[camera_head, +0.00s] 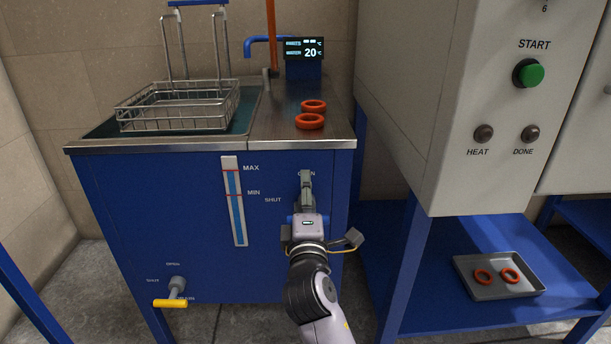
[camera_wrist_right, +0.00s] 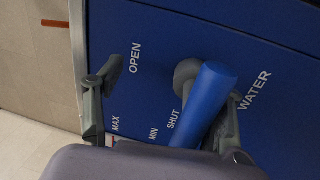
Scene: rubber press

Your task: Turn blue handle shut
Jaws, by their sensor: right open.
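The blue handle (camera_wrist_right: 207,98) is on the front panel of the blue tank, with its grey pivot (camera_wrist_right: 186,74) beside it. In the right wrist view it lies between the fingers of my right gripper (camera_wrist_right: 165,110), close to the right-hand finger; touching cannot be told. The left-hand finger stands well apart, near the word OPEN. The SHUT label is beside the handle. In the head view my right gripper (camera_head: 306,190) is open at the panel and hides most of the handle, so its exact angle is unclear. My left gripper is not in view.
A yellow-handled valve (camera_head: 170,303) sits low on the tank panel (camera_head: 150,210). A wire basket (camera_head: 180,105) and two orange rings (camera_head: 311,122) are on top. The press cabinet (camera_head: 440,100) stands to the right, with a tray (camera_head: 500,290) of rings on the shelf below.

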